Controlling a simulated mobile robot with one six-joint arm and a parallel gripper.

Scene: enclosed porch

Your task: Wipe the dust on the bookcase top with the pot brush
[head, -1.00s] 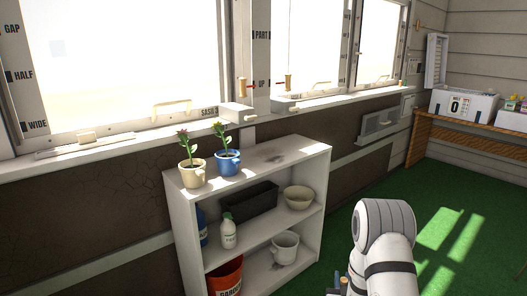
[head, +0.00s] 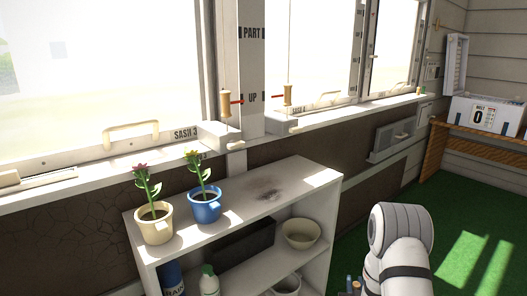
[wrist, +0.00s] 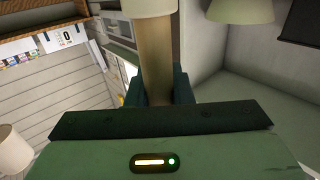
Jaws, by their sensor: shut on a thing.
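The white bookcase (head: 228,216) stands under the windows in the head view. A dark, smeared dust patch (head: 268,194) lies on its top, right of two potted plants. In the wrist view my gripper (wrist: 160,88) is shut on a tan, round handle (wrist: 157,62), which I take to be the pot brush. The handle's far end is topped by a pale, wider part at the picture's upper edge. No bristles can be made out. My gripper and the brush are out of sight in the head view; only my arm shows at lower right.
A cream pot (head: 154,224) and a blue pot (head: 205,207), each with a flower, stand on the bookcase top's left half. A bowl (head: 300,234) and a dark planter box (head: 243,243) sit on the shelf below. The window sill runs just behind. Green floor is open at right.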

